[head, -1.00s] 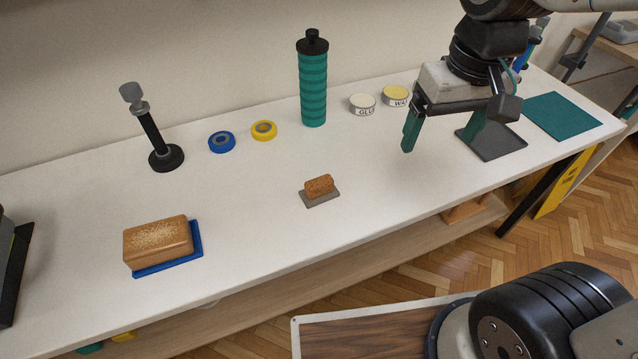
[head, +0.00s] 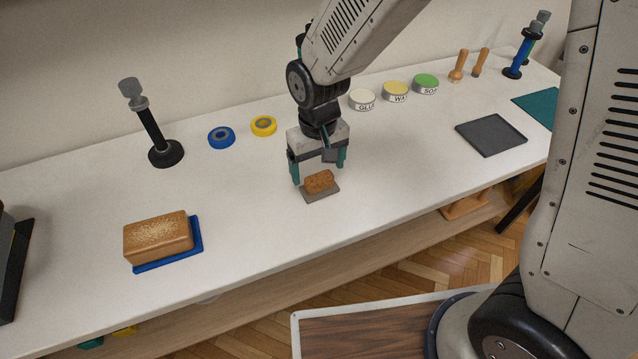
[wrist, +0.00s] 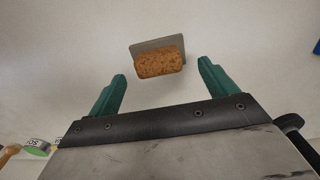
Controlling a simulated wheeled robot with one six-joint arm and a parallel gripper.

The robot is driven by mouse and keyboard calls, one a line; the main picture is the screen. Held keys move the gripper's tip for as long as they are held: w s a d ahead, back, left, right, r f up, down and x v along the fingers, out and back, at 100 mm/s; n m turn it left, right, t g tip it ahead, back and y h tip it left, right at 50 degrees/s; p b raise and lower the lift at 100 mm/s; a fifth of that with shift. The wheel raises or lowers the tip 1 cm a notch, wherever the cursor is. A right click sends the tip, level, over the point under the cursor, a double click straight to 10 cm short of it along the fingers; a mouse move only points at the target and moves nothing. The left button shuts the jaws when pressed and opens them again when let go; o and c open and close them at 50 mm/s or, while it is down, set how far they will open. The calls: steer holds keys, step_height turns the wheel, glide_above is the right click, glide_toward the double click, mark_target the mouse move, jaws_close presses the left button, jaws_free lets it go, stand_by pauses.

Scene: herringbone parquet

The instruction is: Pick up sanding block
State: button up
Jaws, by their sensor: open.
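The sanding block (head: 319,181), a small brown block with a rough speckled surface, lies on a thin grey pad (head: 322,197) on the white bench. It also shows in the wrist view (wrist: 159,62), with the grey pad (wrist: 158,44) beneath it. My gripper (head: 318,173) is open and points down right at the block, its green fingers apart. In the wrist view the fingertips (wrist: 162,69) stand to the left and right of the block, with a gap on each side. Nothing is held.
A larger tan block (head: 158,238) sits on a blue tray (head: 197,245) at the left. Blue tape (head: 221,138), yellow tape (head: 263,126) and several labelled tins (head: 396,92) stand behind. A grey mat (head: 491,136) lies to the right. The bench in front is clear.

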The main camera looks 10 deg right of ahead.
mark_target(319, 176)
step_height(319, 176, down, 4)
steer(key=shift+d+f, duration=0.1)
steer(key=shift+f, duration=0.1)
steer(key=c, duration=1.1)
steer(key=shift+r, duration=0.1)
